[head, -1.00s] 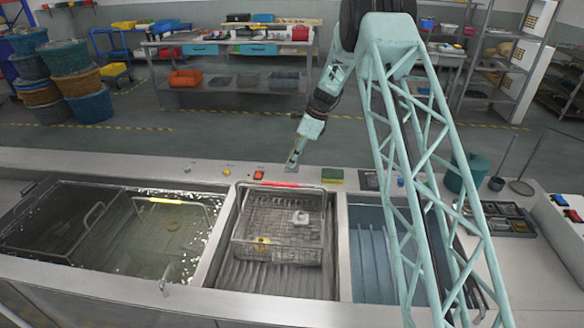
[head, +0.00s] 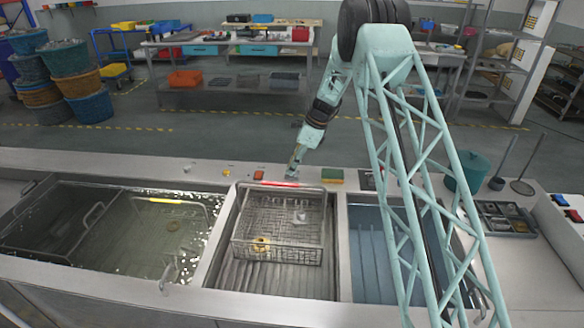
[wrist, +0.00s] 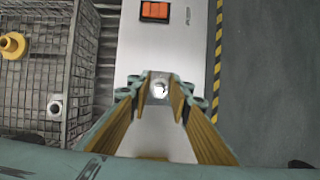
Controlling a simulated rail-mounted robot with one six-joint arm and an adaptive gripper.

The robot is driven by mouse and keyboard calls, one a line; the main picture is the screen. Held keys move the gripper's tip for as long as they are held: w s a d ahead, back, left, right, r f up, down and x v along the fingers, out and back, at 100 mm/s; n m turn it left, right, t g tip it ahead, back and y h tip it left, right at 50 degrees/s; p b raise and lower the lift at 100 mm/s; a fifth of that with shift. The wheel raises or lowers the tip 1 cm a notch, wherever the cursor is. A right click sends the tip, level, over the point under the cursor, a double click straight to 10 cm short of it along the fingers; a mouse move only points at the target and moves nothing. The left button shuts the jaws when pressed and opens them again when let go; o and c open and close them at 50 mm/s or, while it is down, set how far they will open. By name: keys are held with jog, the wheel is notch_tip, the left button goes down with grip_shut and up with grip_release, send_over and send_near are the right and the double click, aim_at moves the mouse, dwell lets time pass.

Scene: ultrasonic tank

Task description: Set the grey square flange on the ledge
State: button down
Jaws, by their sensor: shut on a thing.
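My gripper (head: 291,173) is low over the pale ledge (head: 215,171) behind the tanks. Another pale piece with a hole (wrist: 55,108) is in the wire basket (head: 281,262), also visible in the head view (head: 300,217).
A yellow flanged piece (head: 261,243) sits in the basket, left of my gripper in the wrist view (wrist: 13,46). An orange-red switch box (head: 259,174) and a green-yellow sponge (head: 332,176) stand on the ledge on either side of my gripper. The floor (wrist: 265,80) lies beyond the ledge edge.

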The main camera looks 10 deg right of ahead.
jog(key=c, duration=2.4)
grip_release()
jog(key=v, duration=1.2)
jog(key=shift+p, duration=0.45)
jog(key=shift+d, duration=0.1)
jog(key=shift+r, duration=0.1)
